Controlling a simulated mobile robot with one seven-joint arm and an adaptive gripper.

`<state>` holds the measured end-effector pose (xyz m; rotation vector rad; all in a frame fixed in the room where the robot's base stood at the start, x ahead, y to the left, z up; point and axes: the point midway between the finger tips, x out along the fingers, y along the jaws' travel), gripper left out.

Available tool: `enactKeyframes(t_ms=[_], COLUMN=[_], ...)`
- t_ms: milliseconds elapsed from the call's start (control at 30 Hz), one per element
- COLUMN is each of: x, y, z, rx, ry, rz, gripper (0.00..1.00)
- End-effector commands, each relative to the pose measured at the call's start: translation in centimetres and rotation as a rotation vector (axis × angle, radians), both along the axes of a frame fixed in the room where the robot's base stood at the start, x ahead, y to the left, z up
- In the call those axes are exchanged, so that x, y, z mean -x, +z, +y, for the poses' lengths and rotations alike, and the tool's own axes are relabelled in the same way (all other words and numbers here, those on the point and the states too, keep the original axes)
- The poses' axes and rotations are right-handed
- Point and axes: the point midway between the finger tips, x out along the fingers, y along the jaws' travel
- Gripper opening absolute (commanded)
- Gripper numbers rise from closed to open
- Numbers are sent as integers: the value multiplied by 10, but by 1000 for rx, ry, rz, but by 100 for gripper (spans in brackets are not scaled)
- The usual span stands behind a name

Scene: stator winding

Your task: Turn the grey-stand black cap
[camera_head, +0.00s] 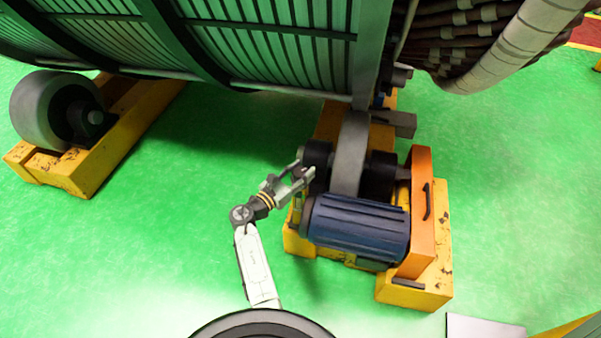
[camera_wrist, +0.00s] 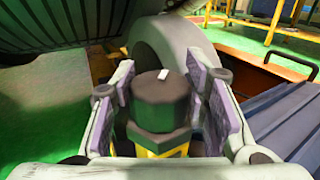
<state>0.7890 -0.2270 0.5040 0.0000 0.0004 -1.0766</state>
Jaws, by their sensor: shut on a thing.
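The black cap (camera_wrist: 160,100) is a dark round knob with a short white mark on its top, in the middle of the wrist view. A dark, angular collar and a yellow part show below it. My gripper (camera_head: 303,172) reaches the left side of the roller unit in the head view. In the wrist view its purple-grey finger pads stand on either side of the cap, shut on it. The cap cannot be made out clearly in the head view, and a grey stand cannot be told for sure.
A blue ribbed motor (camera_head: 358,228) and an orange plate (camera_head: 421,215) sit right of my gripper on a yellow base (camera_head: 415,291). A grey wheel (camera_head: 349,155) stands behind. The large green stator (camera_head: 250,40) hangs above.

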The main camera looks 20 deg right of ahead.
Motion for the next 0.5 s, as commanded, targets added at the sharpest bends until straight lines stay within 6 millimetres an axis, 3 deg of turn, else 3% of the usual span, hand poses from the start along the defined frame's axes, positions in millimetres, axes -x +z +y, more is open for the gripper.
enactKeyframes(t_ms=[500], x=[-3], y=[-5], z=[1], rx=[1], ry=[-479], rz=[-3], gripper=[13])
